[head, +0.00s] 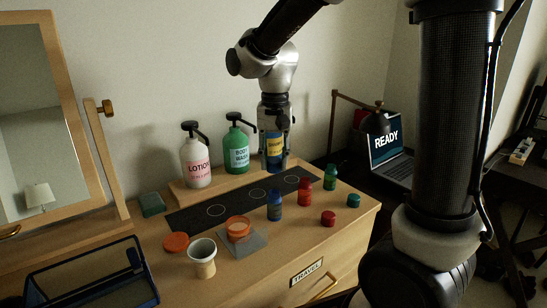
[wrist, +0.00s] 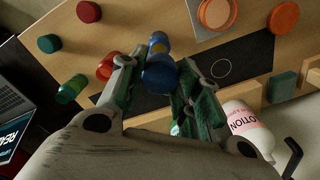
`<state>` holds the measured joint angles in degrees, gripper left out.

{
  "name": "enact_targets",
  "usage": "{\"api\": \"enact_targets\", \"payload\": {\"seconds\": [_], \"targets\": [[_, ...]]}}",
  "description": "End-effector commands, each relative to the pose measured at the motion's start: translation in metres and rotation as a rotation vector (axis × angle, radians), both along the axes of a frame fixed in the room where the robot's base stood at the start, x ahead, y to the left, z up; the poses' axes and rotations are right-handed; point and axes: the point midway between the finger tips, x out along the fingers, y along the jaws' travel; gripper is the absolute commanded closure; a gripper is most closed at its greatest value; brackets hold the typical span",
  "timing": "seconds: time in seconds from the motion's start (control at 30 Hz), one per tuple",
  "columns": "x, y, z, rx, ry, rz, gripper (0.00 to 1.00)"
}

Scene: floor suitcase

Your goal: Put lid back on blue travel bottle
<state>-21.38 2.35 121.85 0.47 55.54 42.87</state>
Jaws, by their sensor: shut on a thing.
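The small blue travel bottle (head: 275,206) stands upright on the wooden dresser top, near the front edge of the dark mat. Its body also shows in the wrist view (wrist: 158,42), just beyond my fingertips. My gripper (wrist: 160,80) is shut on the round blue lid (wrist: 160,73). In the head view my gripper (head: 275,143) points down, in front of a large blue bottle with a yellow label (head: 275,152), above and behind the travel bottle. I cannot make out the lid in the head view. In the wrist view the lid partly overlaps the bottle.
Red (head: 304,192) and green (head: 331,177) travel bottles stand right of the blue one, with red (head: 328,219) and teal (head: 353,200) lids nearby. Lotion (head: 195,162) and body wash (head: 236,148) stand behind.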

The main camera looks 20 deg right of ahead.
Motion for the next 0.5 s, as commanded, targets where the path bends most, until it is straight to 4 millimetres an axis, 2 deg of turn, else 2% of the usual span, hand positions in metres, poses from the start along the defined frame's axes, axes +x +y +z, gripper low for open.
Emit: {"api": "enact_targets", "payload": {"seconds": [0.17,0.5], "targets": [[0.000,0.000,-0.008,0.000,0.002,0.024,0.75],[-0.001,0.000,-0.043,-0.001,0.003,0.022,0.75]]}}
